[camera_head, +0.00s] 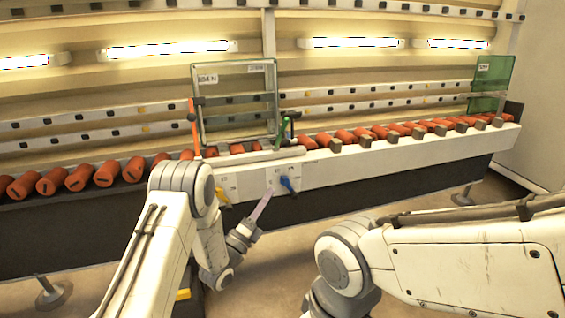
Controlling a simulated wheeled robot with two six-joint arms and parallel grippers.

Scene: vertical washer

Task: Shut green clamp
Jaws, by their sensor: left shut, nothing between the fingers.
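The green clamp (282,133) stands at the right lower edge of a framed glass panel (236,105) on the conveyor. It looks roughly upright with a slight tilt; the picture is too small to tell its exact position. An orange clamp (194,122) stands at the panel's left edge. My left gripper (267,194) is shut and empty. It points up in front of the conveyor's white front face, below the green clamp and apart from it. My right arm shows at the lower right, but its gripper is out of view.
The conveyor has a row of red rollers (80,178) and a white front rail (400,150). A blue handle (288,183) and a yellow handle (222,196) stick out of the front face. A second green-tinted glass panel (492,85) stands at the far right end.

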